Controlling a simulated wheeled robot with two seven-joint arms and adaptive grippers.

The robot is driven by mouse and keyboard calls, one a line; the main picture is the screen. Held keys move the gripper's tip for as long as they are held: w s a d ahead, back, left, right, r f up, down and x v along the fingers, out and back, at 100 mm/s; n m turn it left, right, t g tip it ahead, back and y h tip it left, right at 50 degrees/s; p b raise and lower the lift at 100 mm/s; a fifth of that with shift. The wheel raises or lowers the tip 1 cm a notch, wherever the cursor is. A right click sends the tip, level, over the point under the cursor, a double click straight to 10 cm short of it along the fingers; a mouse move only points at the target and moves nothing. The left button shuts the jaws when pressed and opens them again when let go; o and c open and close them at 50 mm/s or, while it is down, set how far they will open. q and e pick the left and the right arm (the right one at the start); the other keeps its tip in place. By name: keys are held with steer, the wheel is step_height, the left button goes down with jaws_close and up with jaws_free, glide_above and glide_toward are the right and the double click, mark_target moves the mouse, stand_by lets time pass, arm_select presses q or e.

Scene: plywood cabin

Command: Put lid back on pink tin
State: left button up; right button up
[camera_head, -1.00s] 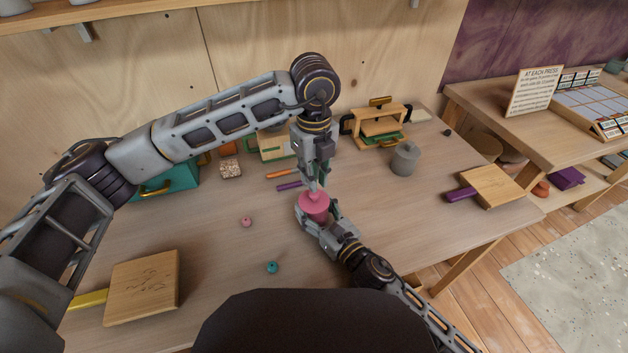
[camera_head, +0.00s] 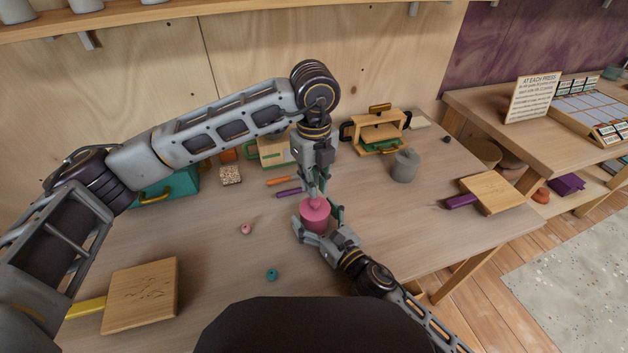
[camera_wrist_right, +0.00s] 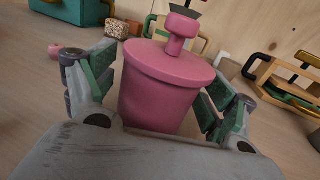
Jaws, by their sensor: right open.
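The pink tin (camera_wrist_right: 158,98) stands upright on the table, and it also shows in the head view (camera_head: 315,223). Its pink lid (camera_wrist_right: 170,65) rests on top of the rim, knob (camera_wrist_right: 182,30) up, and looks about level. My right gripper (camera_head: 318,228) is open, with its green-padded fingers on either side of the tin; the wrist view shows the fingers (camera_wrist_right: 160,100) too. My left gripper (camera_head: 316,193) points down from above, its tips at the lid's knob. Whether it touches or holds the knob is unclear.
A grey canister (camera_head: 404,167) stands to the right, near a wooden press (camera_head: 380,130). Pink (camera_head: 246,229) and teal (camera_head: 272,274) beads lie left of the tin. Wooden paddles lie at the left (camera_head: 140,295) and right (camera_head: 490,192). Orange and purple sticks (camera_head: 288,192) lie behind.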

steer(key=shift+v, duration=5.85)
steer(key=shift+d, duration=0.1)
arm_select(q)
steer(key=shift+s+f+b, duration=0.1)
steer(key=shift+f+b, duration=0.35)
steer(key=shift+f, duration=0.05)
arm_select(e)
steer(key=shift+s+f, duration=0.1)
steer(key=shift+f, duration=0.35)
